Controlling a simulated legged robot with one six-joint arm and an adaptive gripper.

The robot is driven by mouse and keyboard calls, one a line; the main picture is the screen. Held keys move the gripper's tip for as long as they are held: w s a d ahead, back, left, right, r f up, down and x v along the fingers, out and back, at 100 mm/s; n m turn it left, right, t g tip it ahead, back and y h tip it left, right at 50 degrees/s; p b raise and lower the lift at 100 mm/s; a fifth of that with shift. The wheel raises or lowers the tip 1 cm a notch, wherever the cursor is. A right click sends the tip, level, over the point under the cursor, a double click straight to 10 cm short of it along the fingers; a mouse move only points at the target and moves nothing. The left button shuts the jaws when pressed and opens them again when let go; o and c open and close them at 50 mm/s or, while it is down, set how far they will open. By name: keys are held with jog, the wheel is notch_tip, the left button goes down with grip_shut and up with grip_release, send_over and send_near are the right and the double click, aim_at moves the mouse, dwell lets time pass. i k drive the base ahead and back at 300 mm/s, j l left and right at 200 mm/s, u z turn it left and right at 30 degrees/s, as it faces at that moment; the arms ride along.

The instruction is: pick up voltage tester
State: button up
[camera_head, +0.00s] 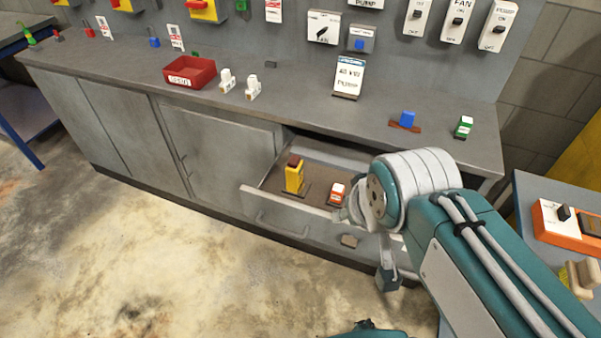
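A yellow upright device with a dark red top (294,176) stands in the open drawer (290,213) of the grey bench. It looks like the voltage tester, but I cannot read any marking on it. A small orange and white item (337,193) is in the drawer to its right. My teal and white arm comes in from the lower right. My gripper (387,278) shows only in part, below the arm's white joint, in front of the drawer's right part and apart from the yellow device. Its fingers are too hidden to tell whether they are open.
A cart (540,185) at right carries an orange device (562,226). The floor at left is clear.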

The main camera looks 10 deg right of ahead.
aim_at(294, 170)
jog(key=i+j+z, duration=0.15)
jog(key=z, duration=0.3)
jog(key=i+j+z, duration=0.1)
jog(key=j+z, duration=0.35)
jog(key=i+j+z, duration=0.15)
jog(key=j, duration=0.65)
jog(key=i+j+z, duration=0.1)
jog(key=j, duration=0.7)
jog(key=i+j+z, duration=0.15)
jog(key=j, duration=0.7)
jog(key=k, duration=0.05)
